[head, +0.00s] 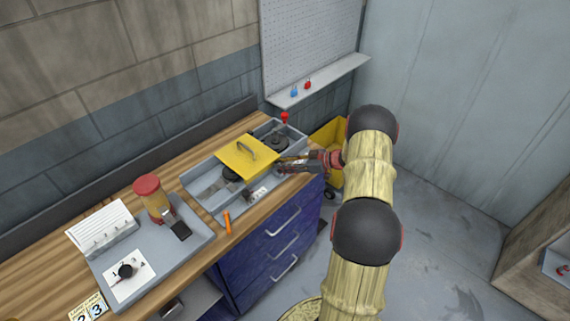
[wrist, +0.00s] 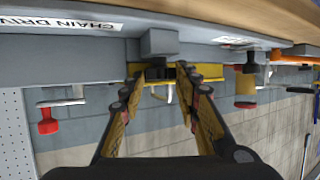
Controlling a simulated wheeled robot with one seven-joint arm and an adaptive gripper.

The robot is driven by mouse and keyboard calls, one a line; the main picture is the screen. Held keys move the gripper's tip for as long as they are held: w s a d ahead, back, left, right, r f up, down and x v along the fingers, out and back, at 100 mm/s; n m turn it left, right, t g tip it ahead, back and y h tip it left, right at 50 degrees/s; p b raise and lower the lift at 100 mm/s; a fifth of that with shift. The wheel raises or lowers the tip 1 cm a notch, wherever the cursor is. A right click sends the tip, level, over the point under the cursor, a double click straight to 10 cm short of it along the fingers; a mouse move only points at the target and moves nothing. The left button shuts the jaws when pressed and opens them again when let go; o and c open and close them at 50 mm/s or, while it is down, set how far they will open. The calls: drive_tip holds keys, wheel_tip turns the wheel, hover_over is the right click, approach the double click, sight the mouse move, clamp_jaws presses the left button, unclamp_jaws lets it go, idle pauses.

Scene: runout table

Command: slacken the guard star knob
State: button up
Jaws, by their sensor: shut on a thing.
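The yellow guard (head: 246,153), a flat cover with a grey handle, lies over the grey chain drive tray (head: 205,199) on the bench. My gripper (head: 282,160) reaches in from the right at the guard's right edge. In the wrist view its fingers (wrist: 162,75) close around a small dark knob (wrist: 158,73) in front of the yellow guard (wrist: 208,70). The knob's star shape cannot be made out, and my gripper hides it in the head view. A grey block (wrist: 158,42) sits close to the fingertips.
Dark round wheels (head: 232,173) show beside the guard. A red-topped lever (head: 284,118) stands at the tray's far end. A yellow bin (head: 331,138) stands behind.

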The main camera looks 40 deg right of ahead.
drive_tip(key=o, duration=1.1)
drive_tip(key=shift+o, duration=0.2)
drive_tip(key=shift+m+h+b, duration=0.3)
drive_tip(key=shift+h, duration=0.2)
